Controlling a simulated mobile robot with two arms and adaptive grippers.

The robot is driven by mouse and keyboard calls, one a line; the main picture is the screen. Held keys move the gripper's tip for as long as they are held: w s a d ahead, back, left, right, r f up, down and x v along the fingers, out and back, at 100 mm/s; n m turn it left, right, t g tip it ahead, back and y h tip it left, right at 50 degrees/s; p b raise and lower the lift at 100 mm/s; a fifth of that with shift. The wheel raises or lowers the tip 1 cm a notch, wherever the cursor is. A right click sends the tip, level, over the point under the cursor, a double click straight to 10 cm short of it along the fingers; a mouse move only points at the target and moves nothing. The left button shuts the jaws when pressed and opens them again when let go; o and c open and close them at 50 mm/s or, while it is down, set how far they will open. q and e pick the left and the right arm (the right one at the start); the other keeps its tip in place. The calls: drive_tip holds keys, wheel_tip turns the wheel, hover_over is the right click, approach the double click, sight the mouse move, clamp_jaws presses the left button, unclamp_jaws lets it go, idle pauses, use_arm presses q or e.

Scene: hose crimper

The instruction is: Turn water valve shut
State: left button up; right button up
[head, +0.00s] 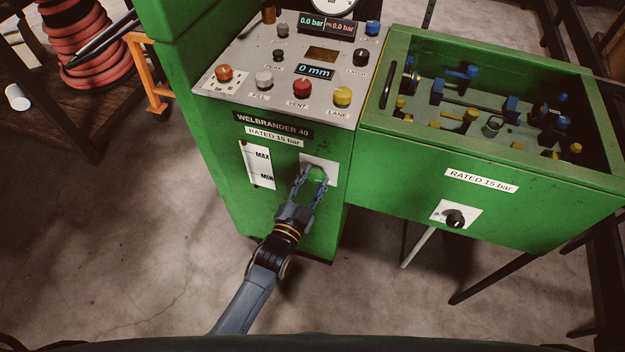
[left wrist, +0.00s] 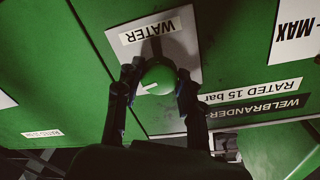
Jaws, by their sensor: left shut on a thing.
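The water valve is a round green knob with a white pointer mark (left wrist: 158,78), on a grey plate labelled WATER (left wrist: 174,30) in the left wrist view. In the head view the knob (head: 316,173) is on the front of the green machine, below the RATED 15 bar label, partly hidden by my fingers. My left gripper (head: 314,181) reaches up to it from below. Its two fingers (left wrist: 156,88) are shut on either side of the knob. The pointer slants in the wrist view. My right gripper is not in view.
The control panel (head: 254,55) with coloured knobs and displays is above the valve. A green open tank (head: 440,147) with blue and yellow fittings stands right, with a black knob (head: 455,219) on its front. Bare floor (head: 130,220) lies to the left.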

use_arm(q)
drive_tip(key=n, duration=0.3)
drive_tip(key=shift+f+n, duration=0.1)
drive_tip(key=shift+n, duration=0.2)
drive_tip(key=n, duration=0.4)
drive_tip(key=shift+n+t+b, duration=0.3)
drive_tip(key=shift+n+b, duration=0.1)
drive_tip(key=n+b, duration=0.1)
drive_tip(key=n, duration=0.5)
drive_tip(key=shift+d+y, duration=0.1)
drive_tip(key=shift+y, duration=0.2)
drive_tip(key=shift+s+n, duration=0.1)
drive_tip(key=shift+n, duration=0.8)
drive_tip(key=o, duration=1.2)
